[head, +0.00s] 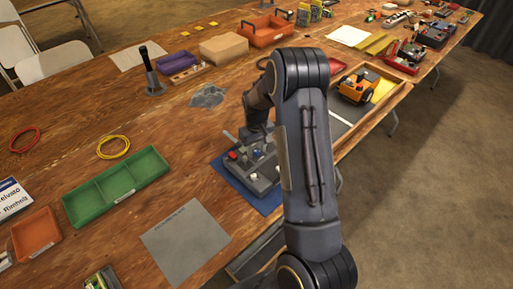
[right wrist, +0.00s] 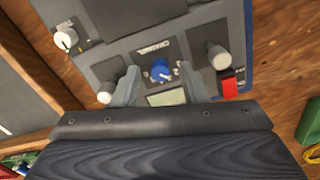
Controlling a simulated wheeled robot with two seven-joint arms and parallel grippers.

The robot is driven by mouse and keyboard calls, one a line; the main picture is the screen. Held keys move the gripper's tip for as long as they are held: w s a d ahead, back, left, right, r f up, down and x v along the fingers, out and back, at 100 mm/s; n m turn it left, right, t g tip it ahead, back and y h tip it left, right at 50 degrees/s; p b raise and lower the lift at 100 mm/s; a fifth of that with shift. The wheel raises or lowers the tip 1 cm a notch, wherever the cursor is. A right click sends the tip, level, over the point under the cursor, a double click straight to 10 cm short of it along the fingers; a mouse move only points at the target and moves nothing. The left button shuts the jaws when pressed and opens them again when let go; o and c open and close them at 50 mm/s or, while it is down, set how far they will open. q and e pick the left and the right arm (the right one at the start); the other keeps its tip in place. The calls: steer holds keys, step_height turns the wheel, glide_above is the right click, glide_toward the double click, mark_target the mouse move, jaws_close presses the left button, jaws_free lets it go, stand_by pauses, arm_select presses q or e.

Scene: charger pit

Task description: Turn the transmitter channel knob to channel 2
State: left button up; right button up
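The grey transmitter (head: 262,182) lies on a blue mat (head: 228,173) on the wooden table. Its blue channel knob (right wrist: 160,70) shows near the middle of the right wrist view, under an upside-down CHANNEL label (right wrist: 153,49). The knob's setting is too small to read. It also shows as a small blue spot in the head view (head: 257,154). My right gripper (right wrist: 162,77) is open, with one finger on each side of the knob and visible gaps to it. In the head view my right arm hides part of the gripper. My left gripper is not in view.
Close to the fingers stand two pale control sticks (right wrist: 218,57) (right wrist: 107,93), a red switch (right wrist: 230,87) and a white knob (right wrist: 66,38). A green tray (head: 117,187) and a grey sheet (head: 185,242) lie left of the transmitter. An orange toy vehicle (head: 357,86) stands behind my arm.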

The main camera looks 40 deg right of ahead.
mark_target(256, 150)
step_height(256, 150, up, 7)
steer(key=shift+f+b, duration=0.1)
steer(key=shift+b, duration=0.25)
steer(key=shift+r, duration=0.5)
steer(key=shift+s+a+r, duration=0.1)
steer(key=shift+r, duration=0.15)
steer(key=s+a+r+t+y, duration=0.3)
steer(key=s+a+r+t, duration=0.1)
steer(key=s+a+r, duration=1.05)
steer(key=s+a+f+t, duration=0.1)
steer(key=s+a+f, duration=0.2)
steer(key=s, duration=0.7)
steer(key=shift+s+a+t+y, duration=0.3)
steer(key=shift+a+y, duration=0.1)
steer(key=shift+a, duration=0.85)
